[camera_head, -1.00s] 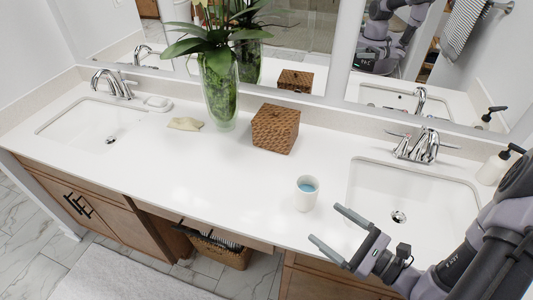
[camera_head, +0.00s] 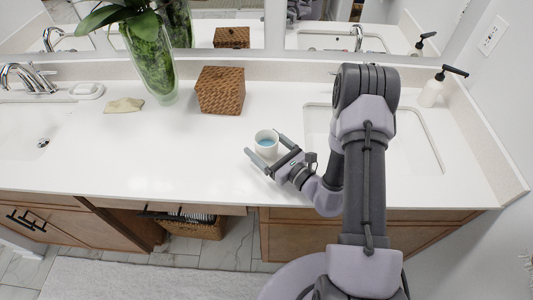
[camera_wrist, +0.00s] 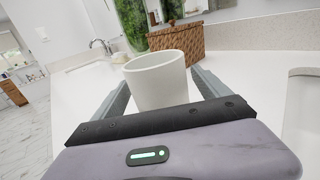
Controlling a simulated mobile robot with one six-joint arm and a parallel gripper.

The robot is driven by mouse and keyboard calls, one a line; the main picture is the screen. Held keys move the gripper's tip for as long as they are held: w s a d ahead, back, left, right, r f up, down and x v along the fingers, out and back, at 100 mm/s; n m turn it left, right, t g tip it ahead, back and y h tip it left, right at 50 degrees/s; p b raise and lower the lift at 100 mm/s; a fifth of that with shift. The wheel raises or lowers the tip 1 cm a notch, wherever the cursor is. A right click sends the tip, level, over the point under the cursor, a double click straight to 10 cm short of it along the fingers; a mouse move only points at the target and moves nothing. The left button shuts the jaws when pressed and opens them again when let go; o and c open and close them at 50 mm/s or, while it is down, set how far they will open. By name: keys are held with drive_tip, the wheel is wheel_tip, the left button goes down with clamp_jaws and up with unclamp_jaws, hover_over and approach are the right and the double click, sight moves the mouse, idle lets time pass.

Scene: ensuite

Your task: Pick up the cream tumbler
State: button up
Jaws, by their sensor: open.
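A brown woven box (camera_head: 220,90) stands behind the tumbler. A glass vase with a plant (camera_head: 152,65) and a folded beige cloth (camera_head: 124,105) are further left. A sink (camera_head: 415,140) lies right, partly behind my arm. The counter (camera_head: 170,150) left of the tumbler is clear.

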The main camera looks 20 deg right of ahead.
sight(259, 133)
drive_tip(key=shift+x, duration=1.2)
clamp_jaws()
drive_tip(key=shift+r+p, duration=0.85)
drive_tip(key=shift+r, duration=0.85)
drive_tip(key=a+r+p+v, duration=0.1)
drive_tip(key=v, duration=1.5)
drive_tip(key=shift+s+a+r, duration=0.2)
drive_tip(key=shift+s+r, duration=0.1)
drive_tip(key=shift+s, duration=0.05)
